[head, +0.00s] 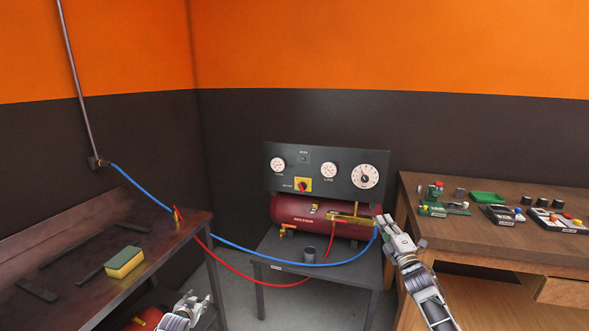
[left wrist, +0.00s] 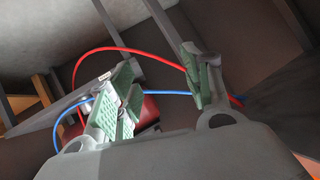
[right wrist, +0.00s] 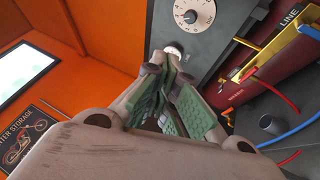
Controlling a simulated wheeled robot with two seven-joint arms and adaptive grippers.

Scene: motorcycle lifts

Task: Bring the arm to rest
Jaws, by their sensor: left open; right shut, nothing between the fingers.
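My right gripper (head: 387,226) is raised in front of the right end of the red compressor tank (head: 300,214). Its green-padded fingers are together with nothing between them in the right wrist view (right wrist: 170,88). My left gripper (head: 193,301) is low at the bottom of the head view, beside the dark bench on the left. In the left wrist view (left wrist: 160,88) its fingers are apart and empty. The red hose (left wrist: 130,52) and the blue hose (left wrist: 150,93) pass behind them. I cannot tell from the head view how far my right fingertips are from the tank.
A gauge panel (head: 340,168) stands above the tank on a grey table (head: 283,249) with a grey cup (head: 309,254). The dark bench (head: 160,246) carries a sponge (head: 124,262). The wooden bench (head: 540,239) at right holds several small devices. Hoses (head: 262,254) hang between the bench and table.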

